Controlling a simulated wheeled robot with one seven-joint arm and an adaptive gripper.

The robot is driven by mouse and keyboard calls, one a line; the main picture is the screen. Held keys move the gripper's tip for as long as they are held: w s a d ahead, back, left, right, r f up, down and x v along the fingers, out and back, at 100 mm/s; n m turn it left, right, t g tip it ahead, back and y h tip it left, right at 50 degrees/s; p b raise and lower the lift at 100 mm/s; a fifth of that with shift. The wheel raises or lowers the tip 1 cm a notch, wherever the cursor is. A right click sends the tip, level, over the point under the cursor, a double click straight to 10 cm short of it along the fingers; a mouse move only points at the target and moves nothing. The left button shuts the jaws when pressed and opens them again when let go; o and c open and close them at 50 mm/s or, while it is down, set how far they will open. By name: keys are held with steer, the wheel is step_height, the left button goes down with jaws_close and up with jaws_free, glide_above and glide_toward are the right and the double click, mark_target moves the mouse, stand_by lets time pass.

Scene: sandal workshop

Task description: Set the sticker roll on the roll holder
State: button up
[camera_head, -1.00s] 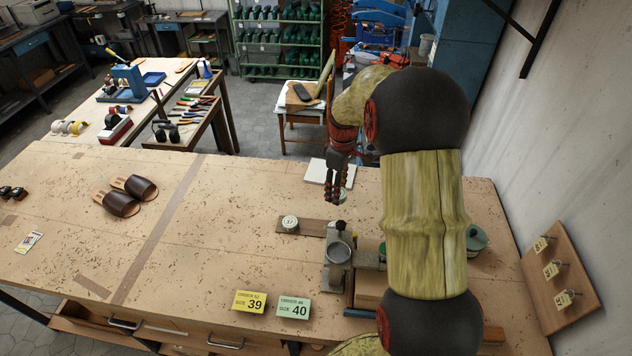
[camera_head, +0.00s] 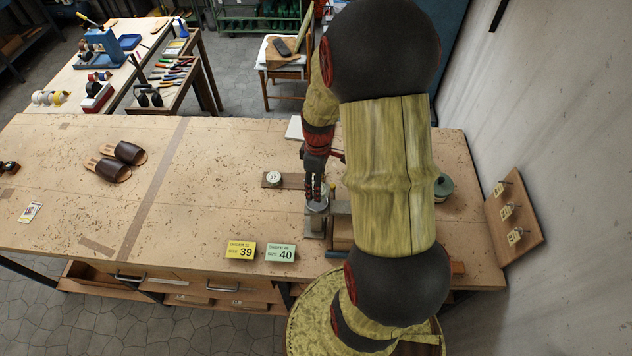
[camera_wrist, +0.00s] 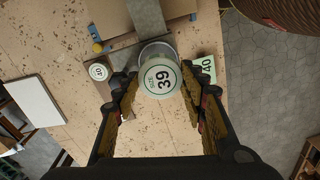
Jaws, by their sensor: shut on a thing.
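The sticker roll (camera_wrist: 160,80) is a pale roll with a green-edged face marked SIZE 39. In the wrist view it sits between the fingertips of my gripper (camera_wrist: 160,94), which is shut on it. In the head view my gripper (camera_head: 317,193) points down over the grey metal stand with a round cup, which looks like the roll holder (camera_head: 313,226). The cup's rim (camera_wrist: 150,47) shows just behind the roll in the wrist view. Whether the roll touches the cup or hangs above it I cannot tell.
Another roll (camera_head: 273,177) stands on a wooden strip left of the holder. Brown sandals (camera_head: 116,161) lie at left. A peg board (camera_head: 513,211) stands at right. The bench's middle is clear.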

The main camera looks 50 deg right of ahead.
steer(key=shift+w+f+b, duration=0.1)
steer(key=shift+f+b, duration=1.35)
steer(key=shift+f, duration=1.05)
steer(key=shift+f+b, duration=0.5)
steer(key=o, duration=0.9)
steer(key=shift+c, duration=0.2)
steer(key=shift+d+r+p, duration=0.15)
steer(key=shift+r+p, duration=3.35)
steer(key=shift+r, duration=2.05)
